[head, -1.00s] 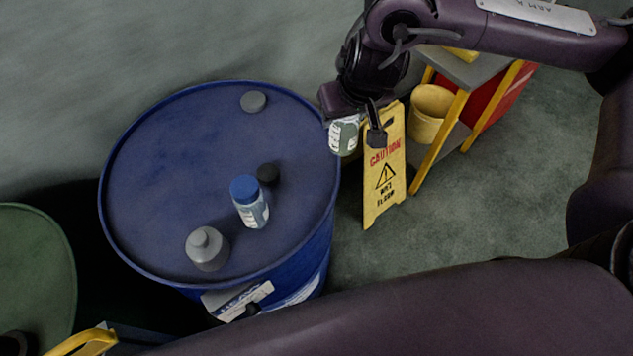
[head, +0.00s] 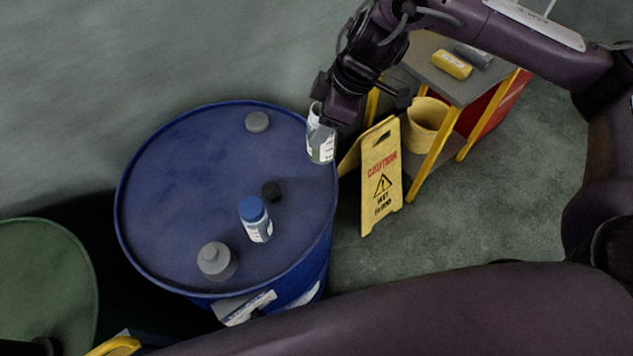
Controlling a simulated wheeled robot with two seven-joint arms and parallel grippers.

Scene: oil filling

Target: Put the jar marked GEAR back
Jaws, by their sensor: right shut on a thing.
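My right gripper (head: 323,116) is shut on a clear jar (head: 320,146) with a white label and greenish-grey contents. The label is too small to read, and the gripper hides the jar's top. The jar is slightly tilted and appears in front of the right rim of the blue drum (head: 180,170); I cannot tell its height above the drum top. A second jar with a blue cap (head: 256,221) and a white label stands on the drum, its marking also unreadable. My left gripper is not in view.
The drum top's left half is clear. To the right stand a yellow caution sign (head: 381,178), a yellow bucket (head: 424,124) and a cart (head: 458,85).

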